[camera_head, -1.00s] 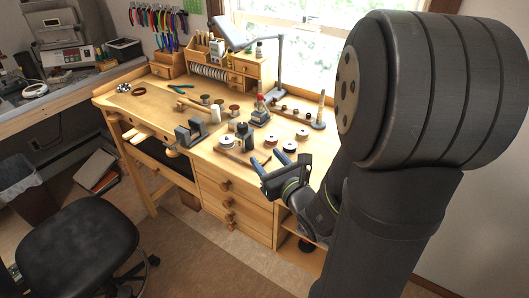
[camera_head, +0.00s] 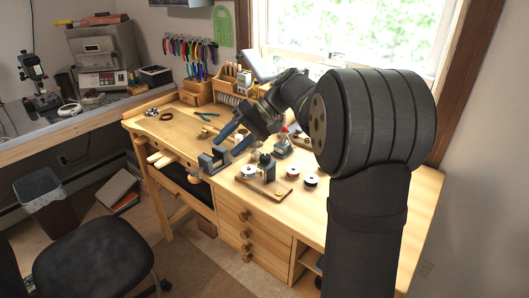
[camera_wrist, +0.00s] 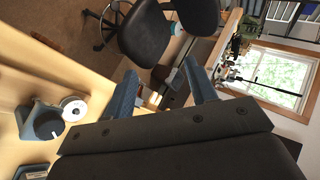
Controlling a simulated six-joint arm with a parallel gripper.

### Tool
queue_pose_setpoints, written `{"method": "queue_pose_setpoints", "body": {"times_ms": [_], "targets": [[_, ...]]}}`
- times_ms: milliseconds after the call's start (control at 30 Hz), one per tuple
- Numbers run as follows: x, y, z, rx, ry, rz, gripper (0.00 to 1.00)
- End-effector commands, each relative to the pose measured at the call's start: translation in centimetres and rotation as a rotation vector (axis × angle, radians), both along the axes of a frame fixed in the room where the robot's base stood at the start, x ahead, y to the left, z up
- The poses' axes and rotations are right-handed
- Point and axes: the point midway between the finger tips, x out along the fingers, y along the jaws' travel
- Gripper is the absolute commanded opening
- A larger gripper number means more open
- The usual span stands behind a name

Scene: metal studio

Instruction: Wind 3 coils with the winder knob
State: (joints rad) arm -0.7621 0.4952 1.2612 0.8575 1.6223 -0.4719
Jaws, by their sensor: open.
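The winder (camera_head: 265,168) is a small grey block with a dark round knob on a wooden board (camera_head: 262,189) at the bench's front middle. In the wrist view its dark knob (camera_wrist: 48,124) shows at the left. A white spool (camera_head: 249,172) sits beside the winder, and a white spool also shows in the wrist view (camera_wrist: 74,107). My gripper (camera_head: 231,137) has its two blue-grey fingers apart, with nothing seen between them. It is over the bench, behind and left of the winder, apart from the knob. The fingers also show in the wrist view (camera_wrist: 161,75).
A grey vise-like block (camera_head: 212,161) stands left of the winder. My arm hides part of the bench's back. The bench's right front is clear. A black chair (camera_head: 95,260) stands in front.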

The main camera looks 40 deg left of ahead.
Motion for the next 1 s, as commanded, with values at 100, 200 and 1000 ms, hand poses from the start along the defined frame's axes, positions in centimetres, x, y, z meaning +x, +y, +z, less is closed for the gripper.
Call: {"method": "queue_pose_setpoints", "body": {"times_ms": [100,200,1000], "targets": [[2.5,0.2,1.1,-0.038,-0.236,0.159,0.52],[5.0,0.0,2.5,-0.089,-0.423,0.275,0.52],[11.6,-1.3,4.0,-0.286,-0.848,0.496,0.52]]}}
